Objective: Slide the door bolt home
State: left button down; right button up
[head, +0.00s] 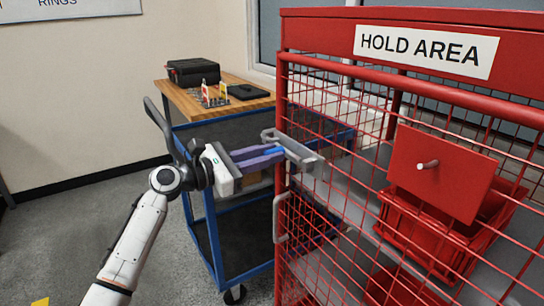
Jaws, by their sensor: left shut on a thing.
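The red mesh door (400,62) of the cage marked HOLD AREA stands at the right. A grey metal bolt (306,160) is on its left edge, at the height of my gripper. My left gripper (279,151) reaches in from the left with its purple and blue fingers at the bolt. It is shut on the bolt; the fingers hide part of it, and I cannot tell how far the bolt is slid. My right gripper is not in view.
A grey pull handle (281,218) sits below the bolt on the door edge. A blue cart (206,225) with a wooden top (185,101) stands behind, carrying a black case (193,72). Red bins (420,225) sit inside the cage. Floor at the left is clear.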

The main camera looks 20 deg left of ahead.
pick_arm(q)
jog(key=shift+a+r, duration=0.1)
jog(key=shift+a, duration=0.15)
jog(key=c, duration=1.6)
grip_release()
jog(key=shift+w, duration=0.15)
jog(key=shift+o, duration=0.2)
jog(key=v, duration=1)
jog(key=shift+a, duration=0.1)
